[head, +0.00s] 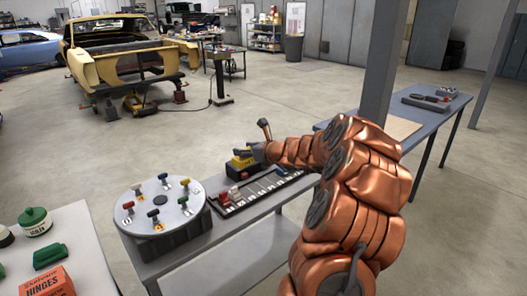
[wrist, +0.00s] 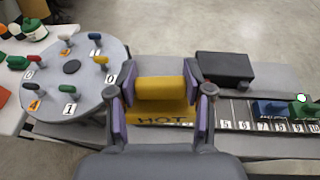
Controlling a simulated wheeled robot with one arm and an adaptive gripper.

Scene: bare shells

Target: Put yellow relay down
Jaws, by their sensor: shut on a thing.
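The yellow relay (wrist: 160,88) is between the purple-padded fingers of my gripper (wrist: 160,97) in the wrist view. My gripper is shut on it. A yellow face lettered "HOT" shows just below the relay's rounded top. In the head view the yellow relay (head: 242,160) shows at the end of my copper arm, above the bench and near a black block (head: 238,173). My gripper (head: 256,151) is partly hidden there.
A round grey dial plate (head: 158,207) with several coloured knobs stands left of the rack. The black block (wrist: 225,68) lies behind the rack. A white table (head: 85,245) with an orange box (head: 48,284) is at left. Open floor lies behind the bench.

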